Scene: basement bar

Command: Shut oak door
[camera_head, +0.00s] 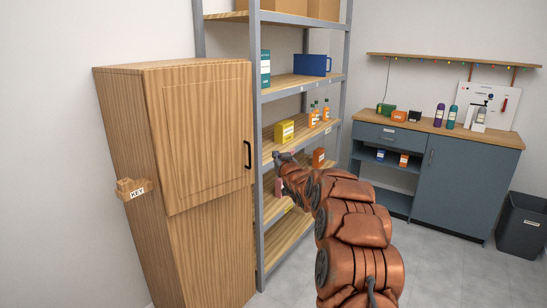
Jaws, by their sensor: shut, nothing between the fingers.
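The oak door (205,135) is the upper front panel of a tall oak cabinet (125,160) on the left. It has a black bar handle (248,155) near its right edge. The door looks flush or nearly flush with the cabinet front; I cannot tell if a small gap remains. My gripper (281,157) is shut and empty. It appears to the right of the handle, in front of the metal shelf, apart from the door in the picture. My copper-coloured arm hides part of the lower shelves.
A small wooden box marked KEY (132,189) is on the cabinet's left side. A metal shelf rack (258,130) with bottles and boxes stands beside the cabinet. A blue-grey counter (460,185) and dark bin (522,225) are at right. Floor at lower right is clear.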

